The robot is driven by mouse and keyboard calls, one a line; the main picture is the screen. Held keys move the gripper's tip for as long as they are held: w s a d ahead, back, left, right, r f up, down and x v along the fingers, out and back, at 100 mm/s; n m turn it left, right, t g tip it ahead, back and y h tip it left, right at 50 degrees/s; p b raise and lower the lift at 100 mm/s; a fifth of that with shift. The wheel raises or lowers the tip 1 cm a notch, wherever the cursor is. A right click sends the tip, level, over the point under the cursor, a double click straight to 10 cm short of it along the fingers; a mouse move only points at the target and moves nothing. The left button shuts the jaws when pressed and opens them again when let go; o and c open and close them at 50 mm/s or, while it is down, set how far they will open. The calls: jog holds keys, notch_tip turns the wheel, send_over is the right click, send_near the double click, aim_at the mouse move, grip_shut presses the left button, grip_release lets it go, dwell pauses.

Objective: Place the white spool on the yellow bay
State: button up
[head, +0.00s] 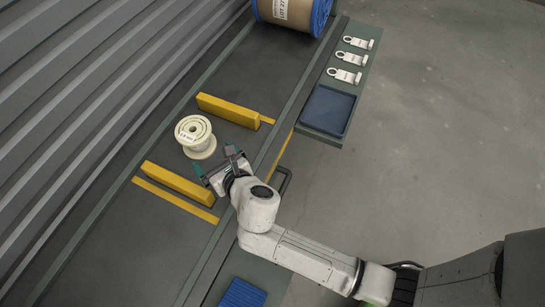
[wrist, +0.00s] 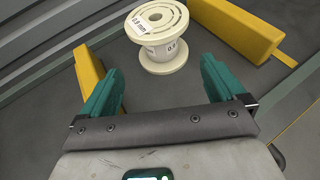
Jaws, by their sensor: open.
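The white spool (head: 195,137) stands upright on the dark deck, between two yellow blocks. In the wrist view the spool (wrist: 160,52) shows its labelled top and core, ahead of my fingers. The yellow bay is marked by the upper yellow block (head: 229,111), the lower yellow block (head: 179,183) and thin yellow floor lines. My gripper (head: 214,161) is open and empty, just to the lower right of the spool. In the wrist view its teal fingers (wrist: 162,80) are spread wide, with the spool just beyond the tips. I see no contact with the spool.
A large blue spool (head: 293,14) lies at the top of the deck. A side shelf holds several white tags (head: 351,58) and a dark blue tray (head: 328,109). A ribbed grey wall (head: 80,80) borders the left. A blue ribbed item (head: 243,294) lies at the bottom. Open floor is at right.

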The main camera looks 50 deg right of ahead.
jog(key=s+d+m+g, duration=0.1)
jog(key=d+m, duration=0.1)
jog(key=m, duration=0.1)
jog(key=s+d+f+m+g+h, duration=0.1)
jog(key=s+d+m, duration=0.1)
jog(key=d+m, duration=0.1)
jog(key=s+d+m+g+h, duration=0.1)
jog(key=d+m, duration=0.1)
jog(key=m, duration=0.1)
jog(key=shift+s+d+f+m, duration=0.25)
jog(key=shift+s+d+m, duration=0.05)
jog(key=shift+s, duration=0.1)
jog(key=s+d+f+m+g+y, duration=0.1)
jog(key=s+m+g, duration=0.3)
jog(key=s+m, duration=0.7)
jog(key=s+d+f+m+g+y, duration=0.1)
jog(key=s+m+g+y, duration=0.2)
jog(key=s+m, duration=0.8)
jog(key=m+g, duration=0.2)
jog(key=m, duration=0.1)
jog(key=shift+s+d, duration=0.15)
jog(key=shift+d, duration=0.05)
jog(key=shift+r, duration=0.15)
